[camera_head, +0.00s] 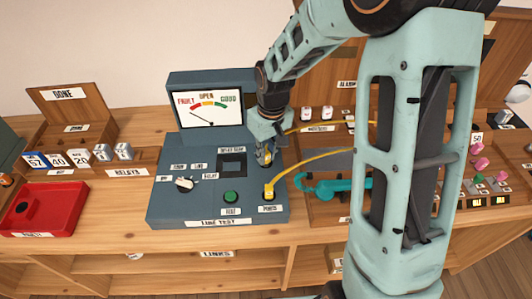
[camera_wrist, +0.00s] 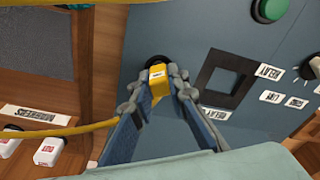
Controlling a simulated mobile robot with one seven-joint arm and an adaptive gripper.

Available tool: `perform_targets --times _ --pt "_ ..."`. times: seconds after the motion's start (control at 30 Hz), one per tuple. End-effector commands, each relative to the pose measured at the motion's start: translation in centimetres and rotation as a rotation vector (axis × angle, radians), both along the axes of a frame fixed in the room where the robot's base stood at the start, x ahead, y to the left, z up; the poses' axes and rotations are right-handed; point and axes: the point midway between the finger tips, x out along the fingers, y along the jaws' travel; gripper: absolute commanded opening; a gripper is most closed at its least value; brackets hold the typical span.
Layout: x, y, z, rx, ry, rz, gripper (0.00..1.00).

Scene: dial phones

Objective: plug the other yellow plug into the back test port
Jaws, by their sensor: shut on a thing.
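My gripper (camera_head: 266,146) is over the right side of the blue-grey line test box (camera_head: 215,216). Its fingers, seen in the wrist view (camera_wrist: 160,88), are shut on a yellow plug (camera_wrist: 158,78). A dark round port (camera_wrist: 155,62) shows right at the plug's far end; I cannot tell whether the plug is in it or just above it. The other yellow plug (camera_head: 269,191) stands upright in the front port, above the "PORTS" label. A yellow cord (camera_head: 310,158) runs from it to the right. Another yellow cord (camera_wrist: 60,131) leads left from the held plug in the wrist view.
The box also has a green button (camera_head: 231,197), a white knob (camera_head: 185,183) and a square dark socket (camera_head: 232,163). Its meter (camera_head: 209,110) stands behind, needle toward the red side. A teal handset (camera_head: 330,186) lies to the right. A red tray (camera_head: 45,208) is at left.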

Motion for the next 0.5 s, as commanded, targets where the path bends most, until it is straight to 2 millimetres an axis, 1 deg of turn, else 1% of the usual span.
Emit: perform_targets --times 0.3,0.4,0.43,0.5 --pt "-0.01 0.01 -0.82 0.000 0.000 0.000 0.00" --pt "0.00 0.01 -0.67 0.000 0.000 0.000 0.00" --pt "0.00 0.01 -0.67 0.000 0.000 0.000 0.18" --pt "-0.01 0.00 -0.68 0.000 0.000 0.000 0.26"
